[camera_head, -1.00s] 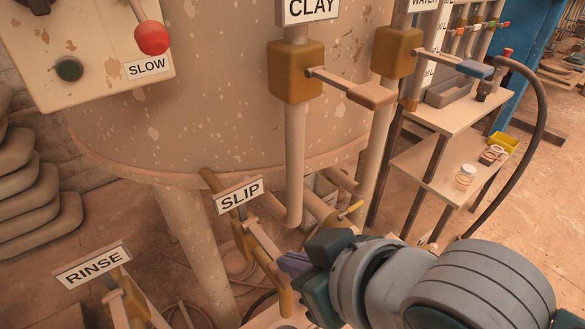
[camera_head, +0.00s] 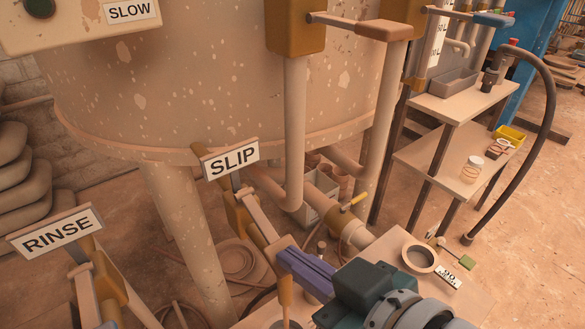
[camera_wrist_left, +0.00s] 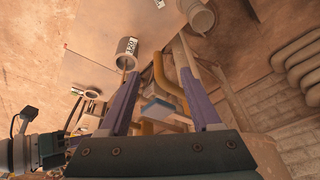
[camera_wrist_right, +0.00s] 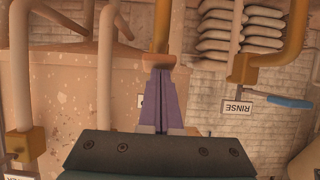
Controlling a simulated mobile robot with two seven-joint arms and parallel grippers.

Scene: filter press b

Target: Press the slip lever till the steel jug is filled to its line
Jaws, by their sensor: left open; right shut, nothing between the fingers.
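The RINSE sign (camera_head: 56,231) and its valve stand at the left. Shelves (camera_head: 450,98) and a dark hose (camera_head: 548,105) are at the right. Tank legs and pipes crowd the middle.

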